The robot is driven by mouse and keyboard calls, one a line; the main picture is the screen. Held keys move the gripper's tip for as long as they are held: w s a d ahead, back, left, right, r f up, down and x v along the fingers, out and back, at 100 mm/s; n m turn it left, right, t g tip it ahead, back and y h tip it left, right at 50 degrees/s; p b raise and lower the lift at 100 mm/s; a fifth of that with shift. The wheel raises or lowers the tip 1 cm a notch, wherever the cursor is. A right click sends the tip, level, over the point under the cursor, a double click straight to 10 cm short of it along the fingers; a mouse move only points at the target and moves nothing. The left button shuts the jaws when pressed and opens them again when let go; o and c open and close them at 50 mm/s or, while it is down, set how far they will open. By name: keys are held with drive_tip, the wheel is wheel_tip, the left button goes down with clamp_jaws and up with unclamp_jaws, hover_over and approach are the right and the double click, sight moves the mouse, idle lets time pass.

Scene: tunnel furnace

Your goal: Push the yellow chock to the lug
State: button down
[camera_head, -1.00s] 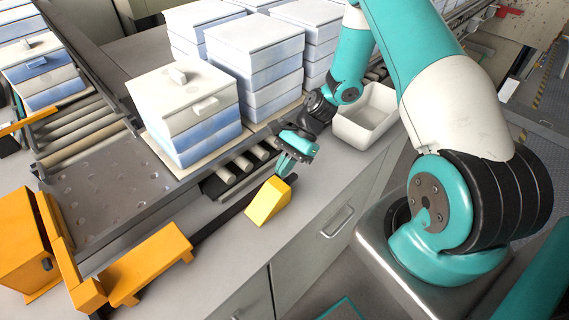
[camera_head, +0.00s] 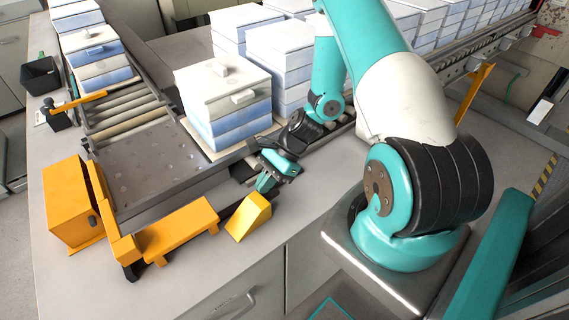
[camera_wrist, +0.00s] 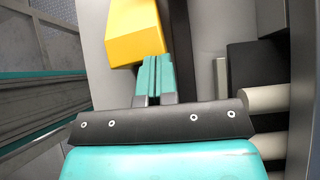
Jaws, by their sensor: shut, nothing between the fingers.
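The yellow chock (camera_head: 248,217) is a wedge on the grey bench top, close to the right end of the orange bracket (camera_head: 178,230). A small orange tab at that end (camera_head: 214,229) looks like the lug, with only a narrow gap to the chock. My gripper (camera_head: 266,186) is low over the bench on the chock's far right side, shut and empty. In the wrist view the closed teal fingertips (camera_wrist: 156,64) meet the lower edge of the chock (camera_wrist: 133,32) and appear to touch it.
A dark rail and rollers (camera_wrist: 265,98) run close beside my gripper. White-and-blue stacked boxes (camera_head: 225,105) stand behind on the conveyor. An orange block (camera_head: 70,205) stands at the left. The bench front edge is near the chock.

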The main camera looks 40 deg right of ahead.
drive_tip(key=shift+a, duration=0.35)
drive_tip(key=shift+d, duration=0.3)
drive_tip(key=d, duration=0.3)
drive_tip(key=d+r, duration=0.1)
drive_tip(key=d, duration=0.1)
drive_tip(key=shift+s, duration=0.2)
drive_tip(key=b+v, duration=0.2)
drive_tip(key=v, duration=0.6)
drive_tip(key=shift+r, duration=0.25)
drive_tip(key=shift+s+a, duration=0.1)
